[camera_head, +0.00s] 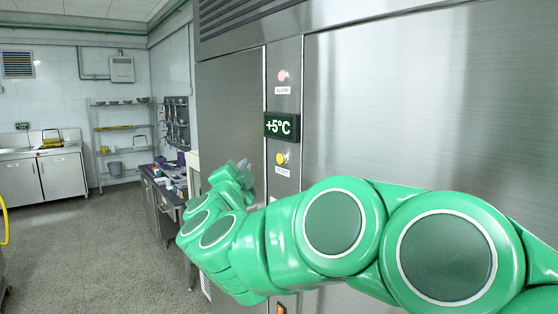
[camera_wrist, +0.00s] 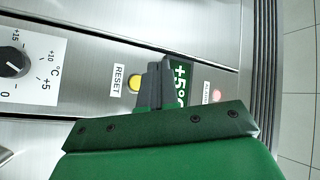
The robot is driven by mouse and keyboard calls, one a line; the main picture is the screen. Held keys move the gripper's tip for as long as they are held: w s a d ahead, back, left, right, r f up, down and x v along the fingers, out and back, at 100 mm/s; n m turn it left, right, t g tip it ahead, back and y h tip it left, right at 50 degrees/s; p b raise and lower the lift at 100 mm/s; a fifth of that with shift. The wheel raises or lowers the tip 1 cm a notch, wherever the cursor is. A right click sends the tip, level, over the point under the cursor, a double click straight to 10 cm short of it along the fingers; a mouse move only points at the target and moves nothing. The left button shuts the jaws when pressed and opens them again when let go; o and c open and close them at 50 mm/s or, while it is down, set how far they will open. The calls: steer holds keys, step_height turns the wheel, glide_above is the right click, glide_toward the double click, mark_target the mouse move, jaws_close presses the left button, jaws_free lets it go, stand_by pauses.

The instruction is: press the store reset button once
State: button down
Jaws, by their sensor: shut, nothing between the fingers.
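The yellow reset button (camera_head: 281,158) sits on the narrow steel panel strip, with a RESET label below it and the green +5°C display (camera_head: 281,126) above it. In the wrist view the button (camera_wrist: 133,84) shows beside my gripper (camera_wrist: 160,68), between it and the RESET label (camera_wrist: 118,79). My gripper is shut and empty. Its fingertips lie in the picture between the button and the display, partly covering both. In the head view my gripper (camera_head: 244,167) is left of the button, apart from it. I cannot tell the fingertips' gap to the panel.
A red alarm lamp (camera_head: 283,76) is above the display. A temperature dial (camera_wrist: 12,62) is at the left in the wrist view. Large steel doors flank the strip. A side table (camera_head: 160,180) with items stands left of the cabinet; the floor (camera_head: 90,245) at left is clear.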

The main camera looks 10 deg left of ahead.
steer(key=w+d, duration=0.5)
stand_by(0.3)
stand_by(2.1)
steer(key=shift+w+d, duration=0.25)
steer(key=shift+d, duration=0.05)
steer(key=shift+w+d, duration=0.3)
stand_by(1.2)
steer(key=shift+s+a, duration=0.1)
steer(key=shift+a, duration=0.05)
steer(key=shift+s+a, duration=0.45)
steer(key=shift+s, duration=0.05)
steer(key=shift+s+a, duration=1.75)
steer(key=shift+n+y, duration=0.3)
steer(key=shift+y, duration=0.1)
